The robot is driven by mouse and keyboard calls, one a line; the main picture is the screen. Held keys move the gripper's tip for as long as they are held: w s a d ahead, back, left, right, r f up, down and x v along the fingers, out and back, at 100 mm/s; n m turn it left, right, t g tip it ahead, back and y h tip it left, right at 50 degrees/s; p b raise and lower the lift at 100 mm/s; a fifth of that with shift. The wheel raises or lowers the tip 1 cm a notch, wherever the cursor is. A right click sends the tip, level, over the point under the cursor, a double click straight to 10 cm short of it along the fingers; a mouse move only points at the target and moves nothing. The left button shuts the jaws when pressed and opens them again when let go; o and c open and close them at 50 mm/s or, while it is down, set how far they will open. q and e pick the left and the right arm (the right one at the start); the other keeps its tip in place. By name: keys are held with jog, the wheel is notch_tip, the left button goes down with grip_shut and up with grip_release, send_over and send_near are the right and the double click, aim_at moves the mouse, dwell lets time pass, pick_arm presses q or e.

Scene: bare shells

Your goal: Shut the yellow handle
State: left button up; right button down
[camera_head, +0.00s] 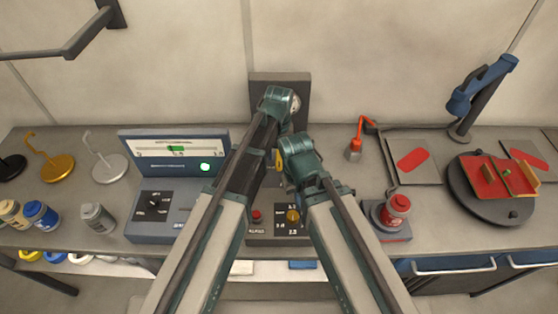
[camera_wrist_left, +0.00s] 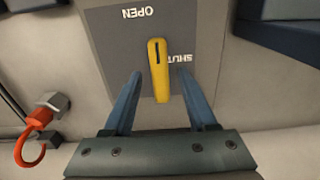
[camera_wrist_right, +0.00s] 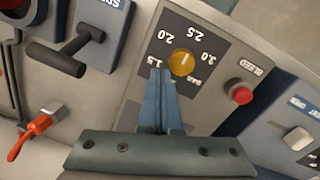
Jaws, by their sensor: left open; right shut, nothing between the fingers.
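The yellow handle (camera_wrist_left: 159,80) is on a grey plate (camera_wrist_left: 105,35) lettered OPEN and SHUT, both upside down in the left wrist view. The handle stands nearly vertical there, below OPEN and just left of SHUT, partly covering it. It shows as a small yellow piece in the head view (camera_head: 279,161). My left gripper (camera_wrist_left: 161,76) is open, one finger on each side of the handle, with visible gaps. My right gripper (camera_wrist_right: 161,72) is shut and empty, its tips just below a yellow dial in the right wrist view. Both sets of fingertips are hidden in the head view.
The pressure panel has the yellow dial (camera_wrist_right: 182,63) and a red BLEED button (camera_wrist_right: 239,92). A meter box (camera_head: 172,150) stands left. A red can (camera_head: 397,207) and a round turntable (camera_head: 470,204) stand right. My forearms lie close together.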

pick_arm(q)
jog(key=shift+f, duration=0.2)
pick_arm(e)
jog(key=shift+f, duration=0.2)
pick_arm(q)
grip_shut()
jog(key=m, duration=0.8)
jog(key=shift+m, duration=0.3)
jog(key=m, duration=0.4)
jog(key=shift+m, duration=0.3)
jog(key=m, duration=0.4)
jog(key=shift+m, duration=0.3)
